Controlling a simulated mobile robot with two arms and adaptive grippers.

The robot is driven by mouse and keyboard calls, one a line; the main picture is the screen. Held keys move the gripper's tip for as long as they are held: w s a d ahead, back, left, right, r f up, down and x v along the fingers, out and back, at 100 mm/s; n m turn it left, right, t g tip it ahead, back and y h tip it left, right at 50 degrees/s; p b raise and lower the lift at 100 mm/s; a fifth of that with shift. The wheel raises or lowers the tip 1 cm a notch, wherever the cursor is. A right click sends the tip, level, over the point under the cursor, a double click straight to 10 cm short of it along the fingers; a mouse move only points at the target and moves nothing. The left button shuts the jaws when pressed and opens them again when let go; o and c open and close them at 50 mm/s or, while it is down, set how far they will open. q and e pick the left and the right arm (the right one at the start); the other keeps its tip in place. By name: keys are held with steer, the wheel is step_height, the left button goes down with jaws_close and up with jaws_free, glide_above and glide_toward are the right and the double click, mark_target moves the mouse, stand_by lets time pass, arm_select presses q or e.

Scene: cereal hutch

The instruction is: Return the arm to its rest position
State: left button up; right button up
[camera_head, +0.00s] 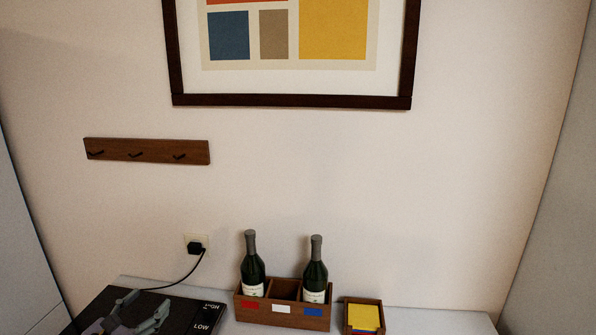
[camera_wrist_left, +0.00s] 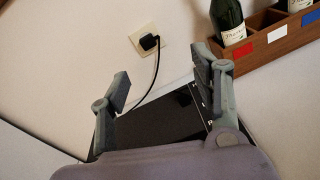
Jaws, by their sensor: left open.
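My left gripper (camera_head: 137,312) shows at the lower left of the head view, over a flat black panel (camera_head: 180,322) marked with "HIGH" and "LOW". In the left wrist view its two fingers (camera_wrist_left: 162,90) are spread apart, with nothing between them. The black panel (camera_wrist_left: 165,122) lies beyond the fingers there. My right gripper is in neither view.
A wooden box (camera_head: 283,305) holds two dark bottles, with an empty middle compartment. A small wooden tray (camera_head: 363,327) with a yellow top stands to its right. A plug (camera_head: 195,248) with a black cord sits in the wall outlet. A hook rail (camera_head: 147,151) and framed picture (camera_head: 290,100) hang above.

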arm_select(q)
steer(key=s+d+f+m+g, duration=0.7)
steer(key=s+d+f+m, duration=0.6)
steer(key=m, duration=0.3)
steer(key=s+f+m+g+y, duration=0.35)
steer(key=s+m+g, duration=0.25)
steer(key=s+m, duration=1.35)
steer(key=s+f+n+g+b, duration=0.1)
steer(key=s+f+b, duration=0.15)
steer(key=f, duration=1.35)
steer(key=s+f+n+b, duration=0.1)
steer(key=f+n+b, duration=0.15)
steer(key=f, duration=1.45)
steer(key=s+a+f+b, duration=0.1)
steer(key=s+f+b, duration=0.1)
steer(key=s+f, duration=0.6)
steer(key=s+a+f+m+g+b, duration=0.1)
steer(key=s+f+b, duration=0.2)
steer(key=s+f, duration=0.5)
step_height(320, 180, down, 4)
steer(key=shift+s+a+f, duration=0.1)
steer(key=shift+s+a, duration=0.2)
steer(key=shift+a, duration=0.05)
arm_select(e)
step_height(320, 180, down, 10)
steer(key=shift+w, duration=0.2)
